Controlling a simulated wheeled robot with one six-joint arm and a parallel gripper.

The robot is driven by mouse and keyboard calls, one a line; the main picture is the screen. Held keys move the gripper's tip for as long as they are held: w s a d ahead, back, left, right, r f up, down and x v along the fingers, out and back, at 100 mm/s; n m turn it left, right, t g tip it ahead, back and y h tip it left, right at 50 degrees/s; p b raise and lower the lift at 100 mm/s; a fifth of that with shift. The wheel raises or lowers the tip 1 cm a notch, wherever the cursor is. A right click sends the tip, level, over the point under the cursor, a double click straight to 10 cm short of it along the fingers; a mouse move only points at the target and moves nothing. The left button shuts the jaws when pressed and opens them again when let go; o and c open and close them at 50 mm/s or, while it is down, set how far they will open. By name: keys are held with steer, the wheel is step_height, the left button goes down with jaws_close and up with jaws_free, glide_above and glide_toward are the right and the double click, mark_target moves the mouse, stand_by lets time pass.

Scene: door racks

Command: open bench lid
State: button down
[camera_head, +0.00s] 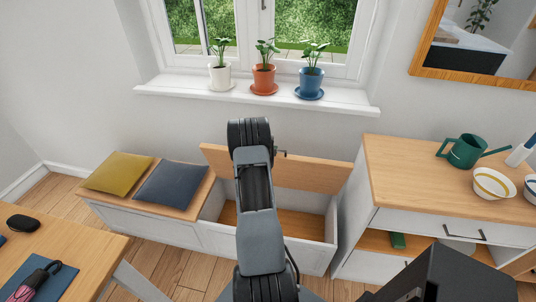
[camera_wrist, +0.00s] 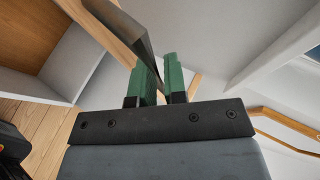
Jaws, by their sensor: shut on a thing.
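The bench lid (camera_head: 310,174) is a wooden panel tilted up above the right half of the white bench (camera_head: 290,255). The open wooden compartment (camera_head: 305,222) shows below it. In the wrist view, the lid's wooden edge (camera_wrist: 102,22) runs at the top, with a thin grey strip (camera_wrist: 135,30) reaching down to my fingers. My gripper (camera_wrist: 160,72) has green fingers shut on the lid at this strip; the exact contact is partly hidden. In the head view my arm covers part of the lid and hides most of the gripper.
A yellow cushion (camera_head: 119,173) and a dark blue cushion (camera_head: 174,184) lie on the bench's left part. A wooden-topped cabinet (camera_head: 410,170) stands close on the right. A windowsill (camera_head: 190,90) with three potted plants is behind. A table (camera_head: 85,245) is at front left.

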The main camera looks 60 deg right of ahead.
steer(key=shift+w+d, duration=0.15)
steer(key=shift+w, duration=0.1)
steer(key=c, duration=1.3)
jaws_free()
steer(key=shift+o, duration=0.6)
steer(key=shift+s, duration=0.15)
steer(key=v, duration=1.3)
steer(key=shift+a+r, duration=0.25)
steer(key=shift+r, duration=0.05)
